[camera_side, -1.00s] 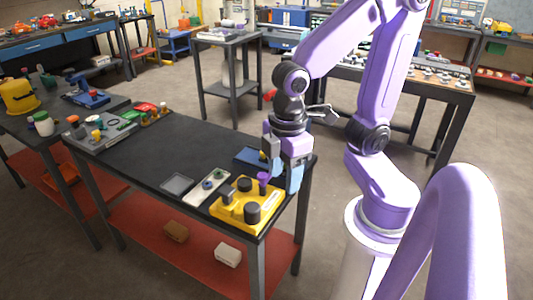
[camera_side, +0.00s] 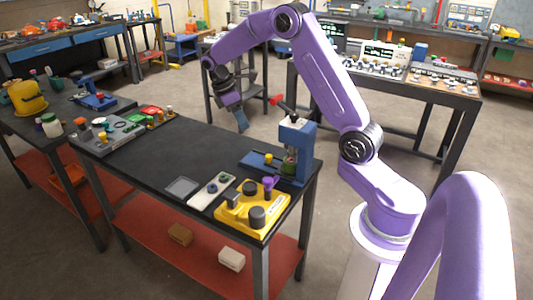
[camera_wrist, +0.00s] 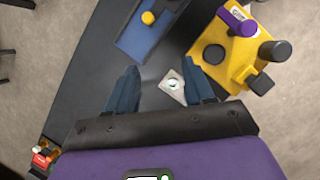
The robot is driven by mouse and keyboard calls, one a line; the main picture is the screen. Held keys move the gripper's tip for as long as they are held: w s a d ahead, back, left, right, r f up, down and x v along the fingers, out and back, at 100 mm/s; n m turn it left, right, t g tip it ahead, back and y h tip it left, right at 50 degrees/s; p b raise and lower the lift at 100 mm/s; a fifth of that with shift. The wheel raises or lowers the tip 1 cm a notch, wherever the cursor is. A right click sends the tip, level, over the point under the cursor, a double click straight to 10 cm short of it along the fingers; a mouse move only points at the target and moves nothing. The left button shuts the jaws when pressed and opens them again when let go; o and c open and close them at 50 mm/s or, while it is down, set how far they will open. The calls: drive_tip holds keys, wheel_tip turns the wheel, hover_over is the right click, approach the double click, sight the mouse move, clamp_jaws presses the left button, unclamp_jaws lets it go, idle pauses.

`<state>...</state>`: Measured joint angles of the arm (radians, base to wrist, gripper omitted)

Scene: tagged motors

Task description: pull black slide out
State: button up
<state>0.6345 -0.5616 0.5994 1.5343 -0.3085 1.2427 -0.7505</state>
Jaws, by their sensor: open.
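The yellow box (camera_side: 262,232) sits at the front right corner of the black table; it also shows at upper right in the wrist view (camera_wrist: 238,73). It bears a purple lever (camera_side: 269,183), two round black parts and a squarish black block (camera_wrist: 260,83) at one edge. This block looks most like the black slide, but I cannot be sure. My gripper (camera_side: 241,120) is raised above the table's back edge, apart from the box. In the wrist view my gripper (camera_wrist: 162,88) is open and empty, its two blue fingers spread apart.
A blue press (camera_side: 294,150) with a red-tipped handle stands behind the yellow box. A white panel (camera_side: 211,190) and a small grey tray (camera_side: 182,187) lie left of the box. A grey device (camera_side: 105,140) stands at the table's far left; the middle is clear.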

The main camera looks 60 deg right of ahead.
drive_tip(key=d, duration=0.3)
approach(268, 156)
drive_tip(key=shift+g, duration=0.3)
drive_tip(key=x, duration=0.8)
drive_tip(key=shift+w+d+f, duration=0.2)
drive_tip(key=shift+w+f, duration=0.05)
drive_tip(key=shift+c, duration=0.3)
clamp_jaws()
